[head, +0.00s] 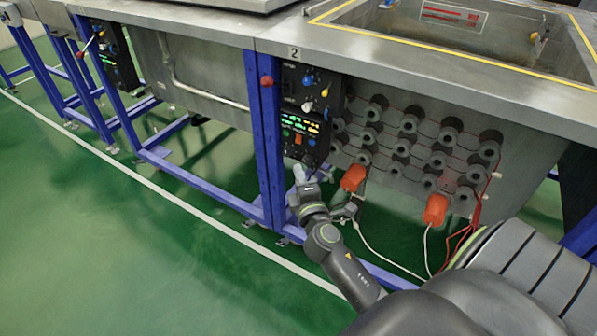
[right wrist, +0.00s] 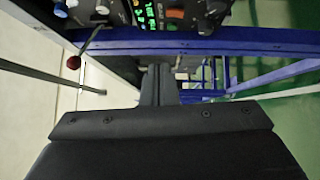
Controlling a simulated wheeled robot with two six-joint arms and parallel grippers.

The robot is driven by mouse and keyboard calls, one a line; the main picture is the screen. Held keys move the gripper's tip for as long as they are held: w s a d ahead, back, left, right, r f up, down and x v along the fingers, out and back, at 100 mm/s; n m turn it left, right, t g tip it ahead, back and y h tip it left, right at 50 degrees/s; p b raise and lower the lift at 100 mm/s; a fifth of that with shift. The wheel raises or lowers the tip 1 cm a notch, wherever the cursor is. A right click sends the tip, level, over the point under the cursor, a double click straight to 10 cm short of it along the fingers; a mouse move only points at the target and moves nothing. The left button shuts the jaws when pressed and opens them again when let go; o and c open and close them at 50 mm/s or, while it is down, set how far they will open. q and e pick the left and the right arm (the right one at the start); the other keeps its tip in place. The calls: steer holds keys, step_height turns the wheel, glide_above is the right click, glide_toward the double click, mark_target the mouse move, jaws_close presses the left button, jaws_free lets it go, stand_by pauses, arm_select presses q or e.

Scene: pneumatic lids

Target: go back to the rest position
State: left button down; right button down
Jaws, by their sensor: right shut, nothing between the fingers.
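My right arm comes in from the lower right in the head view and reaches up to the front of the blue frame. Its small grey gripper (head: 345,212) is low, below the control panel (head: 305,115) and near the left orange plug. In the right wrist view the dark fingers (right wrist: 158,85) are together, with nothing visible between them. The gripper appears apart from the panel. My left gripper is not in the head view.
Orange plugs (head: 354,178) (head: 436,209) sit on the socket panel, with white and red cables hanging near my arm. A red-knobbed lever (head: 266,81) is left of the control panel; it also shows in the wrist view (right wrist: 73,62). The green floor (head: 110,240) at left is clear.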

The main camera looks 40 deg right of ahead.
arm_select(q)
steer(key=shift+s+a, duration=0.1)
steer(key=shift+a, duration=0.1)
